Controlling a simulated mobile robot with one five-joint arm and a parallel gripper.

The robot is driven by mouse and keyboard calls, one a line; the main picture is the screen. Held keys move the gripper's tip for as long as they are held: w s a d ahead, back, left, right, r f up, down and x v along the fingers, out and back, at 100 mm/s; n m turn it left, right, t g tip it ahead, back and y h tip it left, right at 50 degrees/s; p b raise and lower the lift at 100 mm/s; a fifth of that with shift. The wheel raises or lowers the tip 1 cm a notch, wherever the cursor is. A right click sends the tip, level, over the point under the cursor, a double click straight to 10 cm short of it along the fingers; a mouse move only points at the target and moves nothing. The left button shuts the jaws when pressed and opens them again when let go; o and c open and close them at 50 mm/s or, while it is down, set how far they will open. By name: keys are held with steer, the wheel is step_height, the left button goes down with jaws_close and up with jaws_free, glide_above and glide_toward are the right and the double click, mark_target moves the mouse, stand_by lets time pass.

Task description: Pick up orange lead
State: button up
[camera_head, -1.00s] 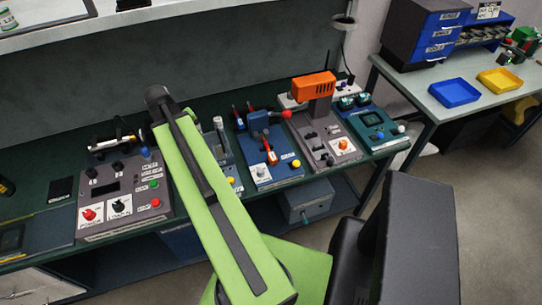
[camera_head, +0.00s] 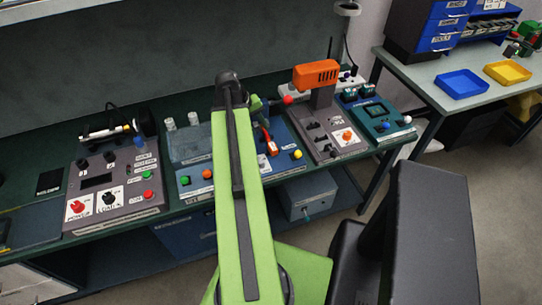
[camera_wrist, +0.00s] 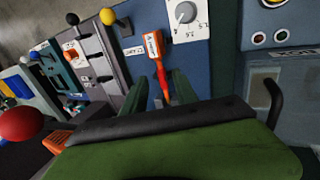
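The orange lead (camera_head: 267,143) shows in the head view on a blue panel, just right of my arm. In the wrist view the orange lead (camera_wrist: 155,52) carries a white label and lies near the picture's middle. My gripper (camera_wrist: 161,84) has its two green fingers apart, one on each side of the lead's lower end as seen in the wrist view. Gaps show beside the lead, and I cannot tell how far above it the fingertips are. In the head view my arm hides most of the gripper.
The blue panel (camera_wrist: 203,62) has a white dial (camera_wrist: 186,14) close right of the lead. A yellow knob (camera_wrist: 107,16) and a large red ball (camera_wrist: 20,125) are to the left. A grey panel with an orange-topped unit (camera_head: 316,75) stands right of the blue panel.

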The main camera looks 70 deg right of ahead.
mark_target(269, 141)
steer(key=b+x, duration=0.2)
steer(key=x, duration=0.2)
steer(key=shift+w, duration=0.1)
steer(key=shift+r, duration=0.1)
steer(key=b+x, duration=0.5)
steer(key=shift+f, duration=0.2)
steer(key=shift+r, duration=0.2)
jaws_close()
